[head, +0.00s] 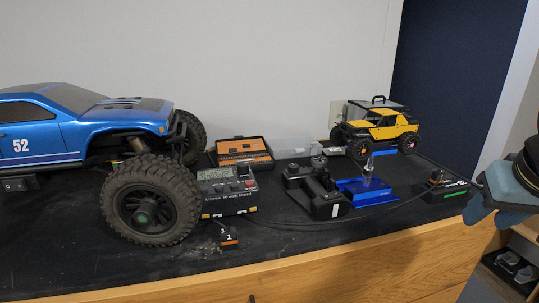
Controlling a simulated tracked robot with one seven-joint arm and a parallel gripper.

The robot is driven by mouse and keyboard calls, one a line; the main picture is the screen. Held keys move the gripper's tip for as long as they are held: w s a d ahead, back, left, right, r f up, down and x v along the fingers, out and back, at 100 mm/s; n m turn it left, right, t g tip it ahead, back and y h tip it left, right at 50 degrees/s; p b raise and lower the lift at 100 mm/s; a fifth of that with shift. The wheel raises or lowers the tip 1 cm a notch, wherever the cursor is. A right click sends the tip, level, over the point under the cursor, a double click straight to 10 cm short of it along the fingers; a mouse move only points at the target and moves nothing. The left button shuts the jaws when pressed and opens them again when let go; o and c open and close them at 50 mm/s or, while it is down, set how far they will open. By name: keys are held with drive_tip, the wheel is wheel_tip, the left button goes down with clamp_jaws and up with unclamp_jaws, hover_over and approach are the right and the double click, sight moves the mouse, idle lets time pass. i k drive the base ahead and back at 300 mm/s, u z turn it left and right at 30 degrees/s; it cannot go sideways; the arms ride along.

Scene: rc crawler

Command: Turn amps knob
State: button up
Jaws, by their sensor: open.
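A dark charger box (228,192) with a small grey display (214,174) sits on the black bench top, right of the blue truck's front wheel. Small controls, one of them red (250,183), are on its right side. They are too small to tell which is the amps knob. My gripper (492,204) is at the right edge, partly cut off, open and empty. It is well to the right of the charger and not touching it.
The blue truck (70,130) and its big tyre (148,202) stand close left of the charger. An orange case (243,152) is behind it. A black transmitter (318,192), blue stand (366,189) and black device (444,188) with cables lie between charger and gripper. A yellow crawler (383,124) stands behind.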

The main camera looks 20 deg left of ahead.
sight(243, 167)
drive_tip(key=z, duration=0.25)
drive_tip(key=k, duration=1.05)
drive_tip(key=u, duration=0.9)
drive_tip(key=i, duration=1)
drive_tip(key=z, duration=0.05)
